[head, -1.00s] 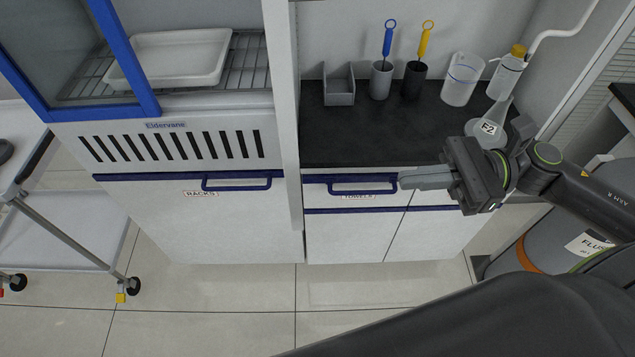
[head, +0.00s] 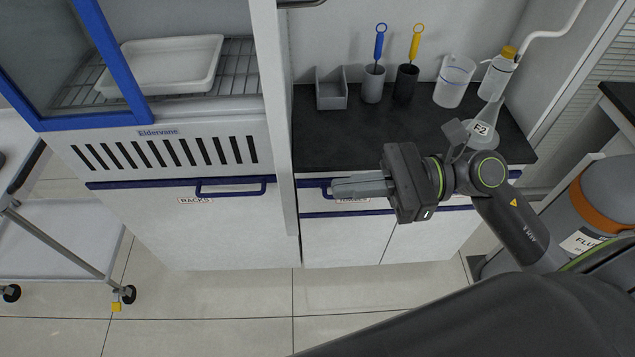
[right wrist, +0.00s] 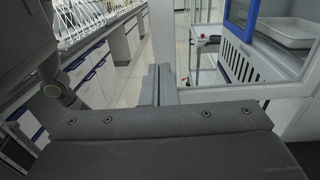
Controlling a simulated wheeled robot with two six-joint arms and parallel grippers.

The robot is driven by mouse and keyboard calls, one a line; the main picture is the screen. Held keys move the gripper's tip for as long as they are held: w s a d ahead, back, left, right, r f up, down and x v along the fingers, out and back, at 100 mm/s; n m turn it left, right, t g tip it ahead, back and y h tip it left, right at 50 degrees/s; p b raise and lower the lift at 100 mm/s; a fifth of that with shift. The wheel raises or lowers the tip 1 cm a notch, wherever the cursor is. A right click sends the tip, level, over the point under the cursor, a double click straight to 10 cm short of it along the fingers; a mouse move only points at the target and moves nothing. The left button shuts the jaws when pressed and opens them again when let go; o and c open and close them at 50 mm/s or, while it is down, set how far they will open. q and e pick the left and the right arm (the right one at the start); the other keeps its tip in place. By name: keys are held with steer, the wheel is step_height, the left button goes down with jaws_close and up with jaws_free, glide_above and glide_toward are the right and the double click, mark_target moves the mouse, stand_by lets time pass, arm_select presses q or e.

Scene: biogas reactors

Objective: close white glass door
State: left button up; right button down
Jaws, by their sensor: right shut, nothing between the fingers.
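The white glass door (head: 274,120) stands open, seen nearly edge-on as a tall white strip in front of the cabinet in the head view. In the right wrist view its white frame (right wrist: 240,92) is at the right, with a trolley seen through the pane. My right gripper (head: 334,188) is shut and empty, with its fingers pointing left toward the door. In the head view a small gap shows between the fingertips and the door's edge. The fingers also show in the right wrist view (right wrist: 160,78), left of the door frame. My left gripper is not in view.
A blue-framed cabinet (head: 130,70) holds a white tray (head: 165,65) on a wire rack. Right of the door, a black counter (head: 350,135) bears brushes in holders, a beaker and a flask (head: 484,130). A trolley (head: 60,240) stands at left. The floor in front is clear.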

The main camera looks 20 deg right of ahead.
steer(key=p+x, duration=0.2)
steer(key=x, duration=0.3)
stand_by(0.3)
stand_by(0.4)
